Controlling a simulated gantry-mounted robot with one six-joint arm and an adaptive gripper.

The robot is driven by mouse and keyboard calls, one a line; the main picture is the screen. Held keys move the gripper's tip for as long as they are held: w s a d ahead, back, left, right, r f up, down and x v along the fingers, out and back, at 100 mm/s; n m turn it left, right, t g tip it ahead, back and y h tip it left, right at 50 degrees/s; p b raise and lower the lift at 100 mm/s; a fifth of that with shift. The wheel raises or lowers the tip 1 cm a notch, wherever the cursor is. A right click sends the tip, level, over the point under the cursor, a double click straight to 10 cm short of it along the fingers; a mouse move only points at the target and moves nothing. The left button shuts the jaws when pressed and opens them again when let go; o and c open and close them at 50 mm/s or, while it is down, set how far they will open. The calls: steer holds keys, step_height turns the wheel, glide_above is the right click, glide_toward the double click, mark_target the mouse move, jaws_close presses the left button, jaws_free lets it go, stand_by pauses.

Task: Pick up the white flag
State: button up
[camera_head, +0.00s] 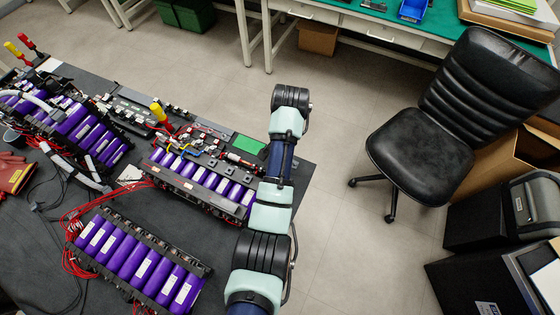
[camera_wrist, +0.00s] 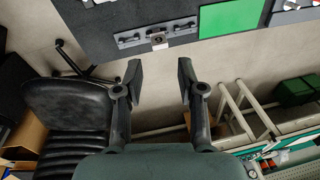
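I cannot make out a clear white flag in either view. Small white pieces lie among the battery parts in the head view, one white piece (camera_head: 130,174) beside the purple cells and another (camera_head: 50,64) at the far left, but I cannot tell what they are. My gripper (camera_wrist: 159,75) is open and empty in the wrist view, its two fingers apart over the floor just off the dark table's edge. In the head view my arm crosses the table's right end, and the gripper's fingers cannot be made out there.
The dark table (camera_head: 50,240) holds several purple battery modules (camera_head: 140,258), red wires and a green square (camera_head: 249,145). That square also shows in the wrist view (camera_wrist: 230,18), near a grey metal plate (camera_wrist: 140,40). A black chair (camera_head: 425,150) stands right; open floor (camera_head: 350,255) lies between.

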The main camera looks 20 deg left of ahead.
steer(key=shift+w+a+f+b, duration=0.15)
steer(key=shift+f+b, duration=0.55)
steer(key=shift+f, duration=0.6)
steer(key=shift+w+a+f+b, duration=0.15)
steer(key=shift+f+b, duration=0.5)
steer(key=shift+f, duration=0.65)
steer(key=shift+w+a+f+b, duration=0.15)
steer(key=shift+f+b, duration=0.55)
steer(key=shift+f, duration=0.6)
steer(key=c, duration=0.5)
